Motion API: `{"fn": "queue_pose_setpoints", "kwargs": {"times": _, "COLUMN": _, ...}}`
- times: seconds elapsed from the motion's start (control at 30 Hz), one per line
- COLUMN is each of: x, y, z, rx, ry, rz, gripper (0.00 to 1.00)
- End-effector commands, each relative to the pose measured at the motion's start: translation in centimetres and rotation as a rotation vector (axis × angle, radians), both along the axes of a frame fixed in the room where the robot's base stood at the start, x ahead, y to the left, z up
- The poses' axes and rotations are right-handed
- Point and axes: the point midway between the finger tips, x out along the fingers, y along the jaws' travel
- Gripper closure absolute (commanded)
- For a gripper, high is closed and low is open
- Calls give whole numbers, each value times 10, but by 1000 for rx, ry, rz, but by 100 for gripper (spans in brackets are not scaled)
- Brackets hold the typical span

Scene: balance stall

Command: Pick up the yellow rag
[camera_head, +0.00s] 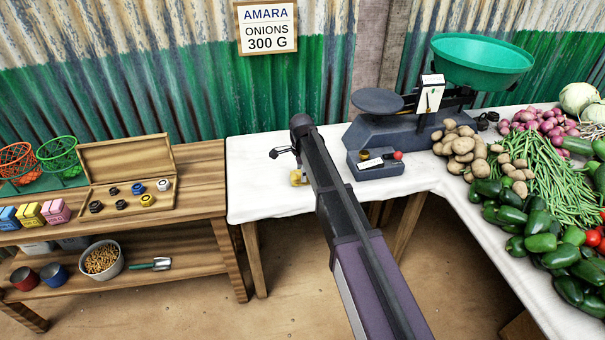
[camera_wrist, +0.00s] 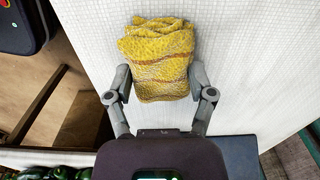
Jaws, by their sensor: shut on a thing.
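The yellow rag (camera_wrist: 160,65) is a folded, patterned cloth with brownish stripes. In the wrist view it sits between the two fingers of my gripper (camera_wrist: 160,84), which are shut on its sides near its lower end. In the head view only a small part of the rag (camera_head: 296,178) shows beside my arm, over the white-covered table (camera_head: 255,205). My gripper (camera_head: 283,153) is at the far end of my arm there. Whether the rag touches the table or is just above it, I cannot tell.
A dark balance scale (camera_head: 392,130) with a green pan (camera_head: 482,62) stands right of my arm. Potatoes (camera_head: 462,145) and other vegetables cover the right table. A wooden shelf (camera_head: 195,205) with a weight box (camera_head: 125,200) stands left. The white table's left part is clear.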

Motion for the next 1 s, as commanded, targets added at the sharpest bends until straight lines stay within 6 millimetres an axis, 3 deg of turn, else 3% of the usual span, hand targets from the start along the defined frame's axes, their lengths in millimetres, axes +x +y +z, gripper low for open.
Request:
{"fn": "queue_pose_setpoints", "kwargs": {"times": 0.57, "x": 0, "y": 0, "z": 39, "rx": 0, "ry": 0, "rz": -1, "gripper": 70}}
{"fn": "queue_pose_setpoints", "kwargs": {"times": 1.0, "x": -99, "y": -28, "z": 44, "rx": 0, "ry": 0, "rz": -1, "gripper": 70}}
